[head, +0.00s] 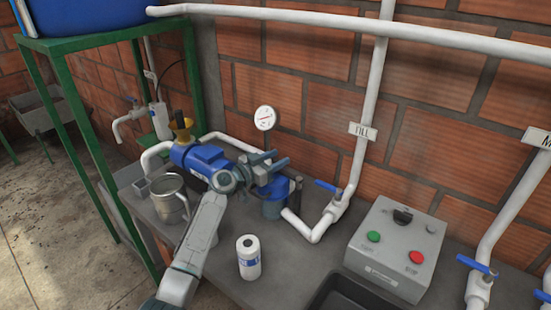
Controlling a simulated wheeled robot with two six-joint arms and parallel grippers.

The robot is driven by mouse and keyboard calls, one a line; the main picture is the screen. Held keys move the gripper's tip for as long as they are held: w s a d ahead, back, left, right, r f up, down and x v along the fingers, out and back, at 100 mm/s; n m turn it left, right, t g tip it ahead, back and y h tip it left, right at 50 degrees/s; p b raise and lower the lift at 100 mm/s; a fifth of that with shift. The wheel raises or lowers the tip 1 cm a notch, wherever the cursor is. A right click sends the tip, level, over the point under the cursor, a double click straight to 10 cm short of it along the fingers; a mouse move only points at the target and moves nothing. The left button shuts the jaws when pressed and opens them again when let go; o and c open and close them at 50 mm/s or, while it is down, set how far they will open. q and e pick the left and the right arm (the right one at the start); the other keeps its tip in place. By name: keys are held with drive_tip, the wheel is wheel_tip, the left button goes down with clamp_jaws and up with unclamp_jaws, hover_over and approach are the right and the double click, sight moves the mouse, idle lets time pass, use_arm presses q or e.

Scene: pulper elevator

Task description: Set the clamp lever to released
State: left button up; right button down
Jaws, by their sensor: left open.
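My left gripper (277,161) is open above the worktop, near the middle of the head view. It is over a blue pot-like housing (273,207) with a dark bracket around its right side, beside the blue pump motor (203,157). I cannot make out the clamp lever for certain; it may be hidden behind my gripper and wrist. I cannot tell whether the gripper touches anything. My right gripper is not in view.
A metal jug (170,202) and a white bottle (249,257) flank my left arm. A round gauge (265,117) stands behind the gripper. To the right are a blue-handled valve (332,188), white pipes and a grey control box (397,248). A dark basin (340,298) lies in front.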

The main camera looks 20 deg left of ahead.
use_arm(q)
drive_tip(key=shift+w+f, duration=0.1)
drive_tip(key=c, duration=0.8)
clamp_jaws()
